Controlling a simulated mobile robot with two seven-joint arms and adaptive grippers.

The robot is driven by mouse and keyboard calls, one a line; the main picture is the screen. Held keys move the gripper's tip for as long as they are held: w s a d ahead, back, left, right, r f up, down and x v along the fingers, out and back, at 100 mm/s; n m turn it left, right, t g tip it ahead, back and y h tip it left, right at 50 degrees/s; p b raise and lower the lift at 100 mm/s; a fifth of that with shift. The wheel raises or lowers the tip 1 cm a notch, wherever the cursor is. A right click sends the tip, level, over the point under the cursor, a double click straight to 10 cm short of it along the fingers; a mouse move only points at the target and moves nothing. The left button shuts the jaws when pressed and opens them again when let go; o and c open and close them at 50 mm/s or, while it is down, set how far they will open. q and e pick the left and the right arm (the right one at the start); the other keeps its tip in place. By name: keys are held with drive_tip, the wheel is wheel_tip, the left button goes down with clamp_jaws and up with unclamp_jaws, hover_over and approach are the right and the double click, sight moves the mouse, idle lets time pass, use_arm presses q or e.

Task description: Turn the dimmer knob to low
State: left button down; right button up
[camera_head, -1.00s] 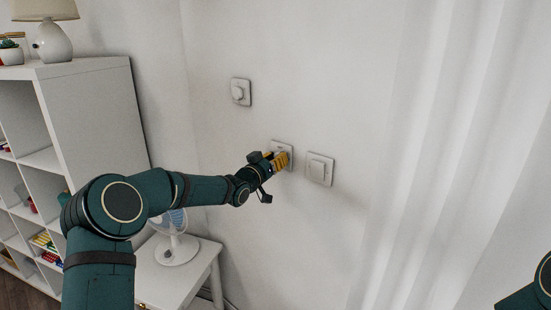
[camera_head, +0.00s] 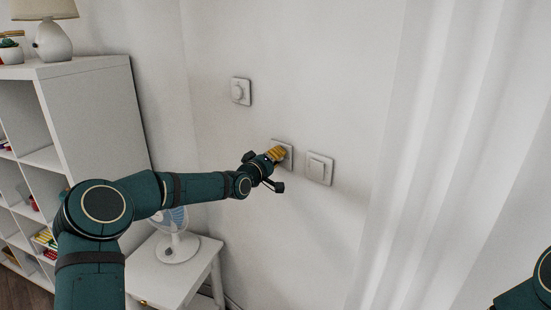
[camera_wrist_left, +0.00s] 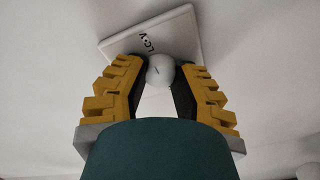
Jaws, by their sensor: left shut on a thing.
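A white dimmer plate (camera_head: 288,161) is on the wall, with my left gripper (camera_head: 279,153) in front of it. In the left wrist view, the plate (camera_wrist_left: 184,30) appears tilted and carries dark lettering that seems to read "LOW" in part. The round white dimmer knob (camera_wrist_left: 160,70) has a small mark on its face. The yellow-and-black fingers of my left gripper (camera_wrist_left: 158,88) are shut on the knob, one on each side. In the head view the gripper hides the knob. My right gripper is not in view; only part of my right arm shows at the lower right edge.
A rocker switch (camera_head: 319,168) is close to the right of the dimmer plate. Another round-knobbed wall control (camera_head: 240,91) is up and left. A fan (camera_head: 177,246) stands on a small white table (camera_head: 207,262) below my arm. A white curtain (camera_head: 450,130) hangs at right.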

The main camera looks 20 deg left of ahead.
use_arm(q)
drive_tip(key=shift+r+n, duration=0.3)
drive_tip(key=shift+r, duration=0.1)
drive_tip(key=c, duration=0.7)
unclamp_jaws()
drive_tip(key=shift+w, duration=0.1)
drive_tip(key=shift+c, duration=0.2)
drive_tip(key=shift+o, duration=0.5)
drive_tip(key=shift+f, duration=0.25)
drive_tip(key=v, duration=1.2)
